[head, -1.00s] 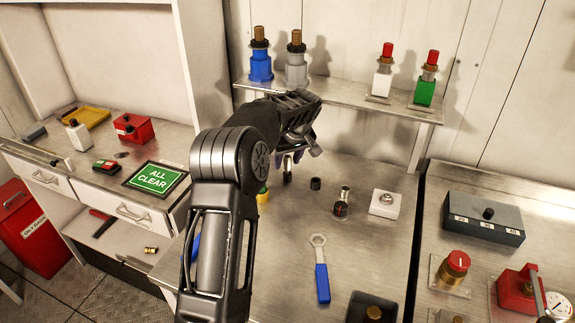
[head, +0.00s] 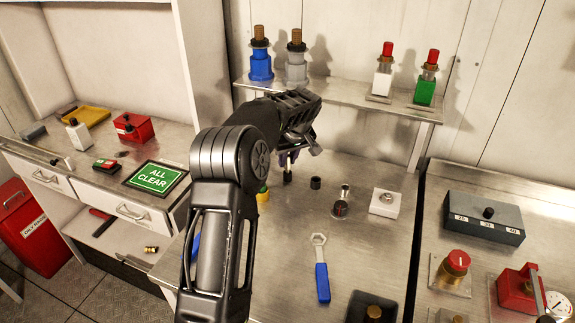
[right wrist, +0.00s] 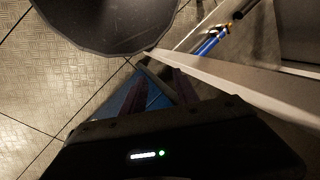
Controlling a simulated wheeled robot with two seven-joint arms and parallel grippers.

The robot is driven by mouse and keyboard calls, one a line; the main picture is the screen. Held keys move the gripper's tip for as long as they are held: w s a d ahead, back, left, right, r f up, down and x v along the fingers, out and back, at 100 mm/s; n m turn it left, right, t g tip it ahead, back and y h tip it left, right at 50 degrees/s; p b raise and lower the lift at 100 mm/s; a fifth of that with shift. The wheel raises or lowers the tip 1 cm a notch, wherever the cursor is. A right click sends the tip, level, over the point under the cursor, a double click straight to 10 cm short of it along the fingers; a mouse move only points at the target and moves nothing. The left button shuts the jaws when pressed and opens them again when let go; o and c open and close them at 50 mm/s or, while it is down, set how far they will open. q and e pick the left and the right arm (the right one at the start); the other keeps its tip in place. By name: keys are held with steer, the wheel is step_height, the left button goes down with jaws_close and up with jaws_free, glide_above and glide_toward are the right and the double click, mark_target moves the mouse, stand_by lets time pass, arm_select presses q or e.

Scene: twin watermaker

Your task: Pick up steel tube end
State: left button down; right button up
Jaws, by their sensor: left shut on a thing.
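My right gripper (right wrist: 159,78) shows only in the right wrist view. Its purple fingers are apart with nothing held between them, above the floor near a pale edge.
On the middle bench (head: 275,260) stand a short black cylinder (head: 315,183), a steel-topped fitting (head: 341,204) and a white block (head: 385,204). A blue-handled wrench (head: 322,278) lies in front. A shelf (head: 335,95) with several bottle-like fittings is behind the hand.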

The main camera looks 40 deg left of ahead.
arm_select(q)
steer(key=shift+r, duration=0.1)
stand_by(0.3)
step_height(320, 180, up, 18)
steer(key=p, duration=0.1)
steer(key=shift+p, duration=0.4)
stand_by(0.5)
steer(key=c, duration=1.8)
jaws_free()
steer(key=shift+c, duration=0.2)
jaws_close()
